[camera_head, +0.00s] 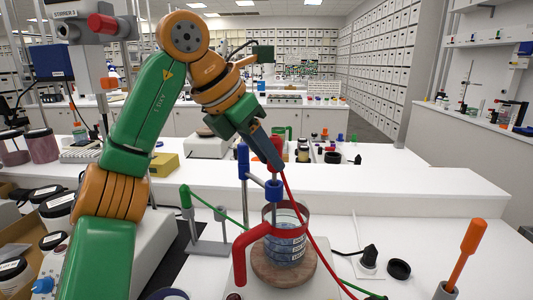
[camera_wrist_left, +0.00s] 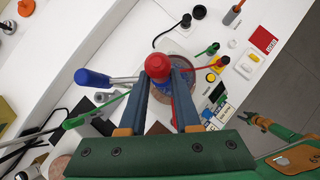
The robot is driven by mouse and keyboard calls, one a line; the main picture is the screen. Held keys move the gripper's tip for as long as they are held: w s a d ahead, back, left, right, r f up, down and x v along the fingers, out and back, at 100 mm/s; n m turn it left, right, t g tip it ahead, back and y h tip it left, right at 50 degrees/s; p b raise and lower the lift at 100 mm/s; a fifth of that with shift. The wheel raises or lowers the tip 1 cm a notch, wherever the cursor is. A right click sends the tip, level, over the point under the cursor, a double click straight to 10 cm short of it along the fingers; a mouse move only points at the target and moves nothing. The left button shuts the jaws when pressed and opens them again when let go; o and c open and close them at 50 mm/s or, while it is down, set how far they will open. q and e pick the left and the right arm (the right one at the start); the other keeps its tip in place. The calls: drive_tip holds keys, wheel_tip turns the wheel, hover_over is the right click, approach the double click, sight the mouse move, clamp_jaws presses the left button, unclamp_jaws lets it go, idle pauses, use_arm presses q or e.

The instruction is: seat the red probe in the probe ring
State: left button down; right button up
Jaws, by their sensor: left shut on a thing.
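My left gripper (camera_head: 277,166) is shut on the red probe (camera_head: 274,144), whose red top (camera_wrist_left: 158,66) shows between the fingers in the wrist view. A red cable (camera_head: 304,222) hangs from it. The probe is roughly upright, its grey stem pointing down to the blue probe ring (camera_head: 274,190). The ring sits on an arm from a blue-topped post, above a glass beaker (camera_head: 286,246) with a red rim and handle. The stem's lower end meets the ring in the head view; I cannot tell how deep it goes. My right gripper (camera_wrist_left: 250,120) shows partly at the wrist view's right.
The beaker stands on a round wooden plate (camera_head: 283,268) on a white device. A green probe (camera_head: 185,197) with a green cable stands to the left. An orange-handled tool (camera_head: 468,255) stands at the right. A black cap (camera_head: 399,268) lies on the bench. Jars crowd the left.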

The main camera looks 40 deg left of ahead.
use_arm(q)
drive_tip(key=shift+f+b, duration=1)
drive_tip(key=shift+f, duration=0.25)
drive_tip(key=c, duration=0.5)
unclamp_jaws()
drive_tip(key=shift+c, duration=0.2)
drive_tip(key=p+v, duration=0.3)
drive_tip(key=v, duration=0.4)
